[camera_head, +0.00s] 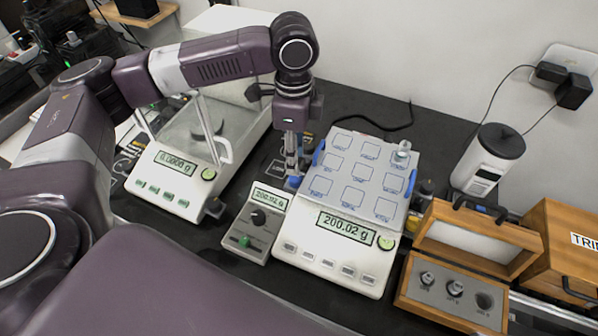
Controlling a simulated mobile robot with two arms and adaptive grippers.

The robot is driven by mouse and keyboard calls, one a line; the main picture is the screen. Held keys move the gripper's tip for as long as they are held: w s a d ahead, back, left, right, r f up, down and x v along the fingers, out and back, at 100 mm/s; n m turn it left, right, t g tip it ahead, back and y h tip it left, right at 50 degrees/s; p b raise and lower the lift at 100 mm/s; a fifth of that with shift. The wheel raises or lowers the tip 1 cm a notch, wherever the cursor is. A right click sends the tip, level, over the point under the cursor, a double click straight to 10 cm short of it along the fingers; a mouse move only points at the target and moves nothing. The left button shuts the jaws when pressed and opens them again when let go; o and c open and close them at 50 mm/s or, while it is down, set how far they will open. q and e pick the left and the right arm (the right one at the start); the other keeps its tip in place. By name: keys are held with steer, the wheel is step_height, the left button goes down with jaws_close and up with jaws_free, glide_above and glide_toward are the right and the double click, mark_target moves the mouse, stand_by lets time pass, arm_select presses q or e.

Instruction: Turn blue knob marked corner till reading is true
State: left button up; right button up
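The white scale (330,253) reads 200.02 g, with a pan (348,188) marked in squares. A metal weight (402,151) stands on the pan's back right corner. Blue parts show at the pan's left edge (319,152) and right edge (410,184). A blue knob (294,182) sits low by the scale's left side. My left gripper (292,168) points down right at this knob, its fingers close together. I cannot tell whether they grip it or only touch it. The corner mark is too small to read. My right gripper is not in view.
A small display box (259,236) with a black knob and green button stands left of the scale. Farther left is another balance (164,190) reading 0.0000 g. At right are an open wooden weight box (415,290), a white canister (487,160) and another wooden box (565,240).

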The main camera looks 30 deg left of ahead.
mark_target(295, 177)
arm_select(q)
step_height(295, 177, down, 5)
steer(key=shift+f, duration=0.8)
steer(key=c, duration=0.4)
jaws_close()
steer(key=shift+r+m+p, duration=0.15)
steer(key=shift+m+p, duration=0.35)
steer(key=shift+p, duration=0.7)
steer(key=shift+f, duration=0.2)
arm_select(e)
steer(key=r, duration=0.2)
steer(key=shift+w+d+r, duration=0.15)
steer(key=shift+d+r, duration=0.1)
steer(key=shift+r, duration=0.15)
